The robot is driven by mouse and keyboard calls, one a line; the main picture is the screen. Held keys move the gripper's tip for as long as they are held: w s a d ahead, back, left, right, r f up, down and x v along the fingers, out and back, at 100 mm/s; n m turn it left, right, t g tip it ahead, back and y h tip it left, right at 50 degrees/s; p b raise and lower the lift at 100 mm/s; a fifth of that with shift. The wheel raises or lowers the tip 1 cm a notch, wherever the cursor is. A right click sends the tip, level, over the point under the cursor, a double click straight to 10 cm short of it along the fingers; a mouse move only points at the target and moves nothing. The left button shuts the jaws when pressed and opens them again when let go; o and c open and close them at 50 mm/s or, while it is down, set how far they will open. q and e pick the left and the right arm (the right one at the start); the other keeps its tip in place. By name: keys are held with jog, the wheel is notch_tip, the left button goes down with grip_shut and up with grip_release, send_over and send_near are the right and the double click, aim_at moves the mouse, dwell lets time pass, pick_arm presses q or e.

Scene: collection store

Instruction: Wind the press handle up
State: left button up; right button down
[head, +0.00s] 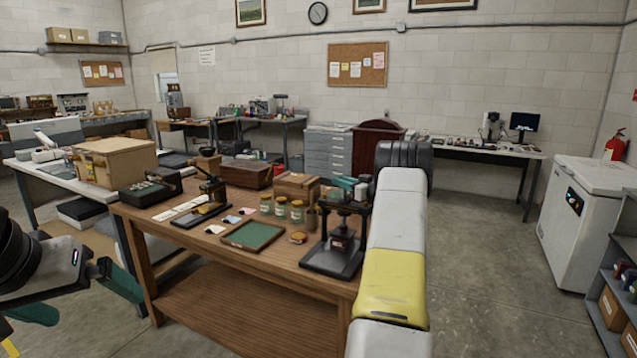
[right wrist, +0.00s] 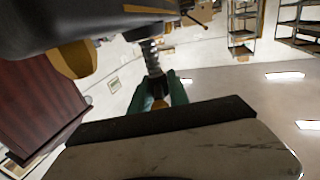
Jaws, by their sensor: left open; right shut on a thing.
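The press (head: 338,243) stands near the right front corner of the wooden table, a dark frame on a flat black base. My right gripper (head: 350,184) is at the top of the press, its green fingers shut on the press handle. The fingers and arm hide most of the handle. In the right wrist view my right gripper (right wrist: 162,88) has its green fingers around a small part of the handle, and a threaded spindle (right wrist: 152,58) shows beyond them. My left gripper (head: 98,300) is open and empty at the lower left, apart from the table.
On the wooden table (head: 290,335), a green-topped tray (head: 252,235), several jars (head: 281,209), a small stamp stand (head: 211,190) and a wooden box (head: 297,186) stand left of the press. The floor (head: 490,260) right of my right arm is clear up to a white freezer (head: 590,220).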

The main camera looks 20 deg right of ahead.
jog(key=shift+a+n+g+y, duration=0.15)
jog(key=shift+n+g+y, duration=1.35)
jog(key=shift+y, duration=0.8)
jog(key=shift+n+y, duration=0.3)
jog(key=shift+n, duration=0.2)
jog(key=shift+s+a+r+n+g+y, duration=0.1)
jog(key=shift+a+r+n+g+y, duration=0.05)
jog(key=shift+n+g+y, duration=0.45)
jog(key=c, duration=1.3)
grip_release()
jog(key=shift+o, duration=0.2)
jog(key=v, duration=0.7)
jog(key=shift+s+d, duration=0.25)
jog(key=shift+d, duration=0.05)
